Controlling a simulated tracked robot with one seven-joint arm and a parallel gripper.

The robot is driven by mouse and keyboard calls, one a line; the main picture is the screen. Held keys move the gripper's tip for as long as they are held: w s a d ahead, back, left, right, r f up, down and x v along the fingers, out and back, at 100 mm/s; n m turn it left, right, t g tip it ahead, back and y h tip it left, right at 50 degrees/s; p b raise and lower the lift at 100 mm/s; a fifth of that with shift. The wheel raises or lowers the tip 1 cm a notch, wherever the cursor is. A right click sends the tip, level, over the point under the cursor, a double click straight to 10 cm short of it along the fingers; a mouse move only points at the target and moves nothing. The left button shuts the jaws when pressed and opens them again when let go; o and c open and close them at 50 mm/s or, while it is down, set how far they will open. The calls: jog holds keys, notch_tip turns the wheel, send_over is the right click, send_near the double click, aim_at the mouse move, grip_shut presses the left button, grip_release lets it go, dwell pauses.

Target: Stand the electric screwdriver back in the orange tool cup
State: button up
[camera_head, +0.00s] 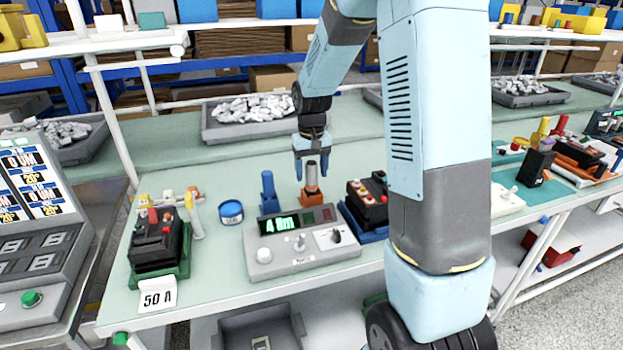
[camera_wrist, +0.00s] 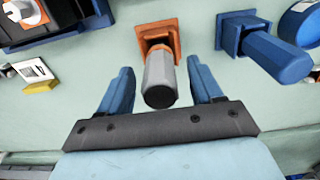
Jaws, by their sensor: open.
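A grey cylindrical tool with a dark end cap, which looks like the electric screwdriver (camera_head: 312,171), stands about upright in the orange tool cup (camera_head: 312,198) on the bench. Its lower end is hidden inside the cup. In the wrist view the screwdriver (camera_wrist: 159,80) rises from the orange cup (camera_wrist: 153,28) towards the camera. My gripper (camera_head: 312,175) points down over it. Its blue fingers are open, one on each side of the screwdriver, with visible gaps in the wrist view (camera_wrist: 160,66).
A blue holder with a blue tool (camera_head: 268,192) stands close left of the cup. A grey test box (camera_head: 290,250) with a green display is in front. A black device with red buttons (camera_head: 366,200) is close right. A blue tape roll (camera_head: 231,212) lies further left.

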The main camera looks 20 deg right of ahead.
notch_tip(320, 180, up, 10)
jog(key=shift+f, duration=0.1)
jog(key=shift+r, duration=0.4)
jog(key=shift+s+r, duration=0.1)
jog(key=s+r+t, duration=0.2)
jog(key=s+r, duration=0.2)
jog(key=s, duration=1)
jog(key=s+r+t, duration=0.3)
jog(key=s+r, duration=0.2)
jog(key=s, duration=0.9)
jog(key=shift+d+t, duration=0.25)
jog(key=shift+t, duration=0.05)
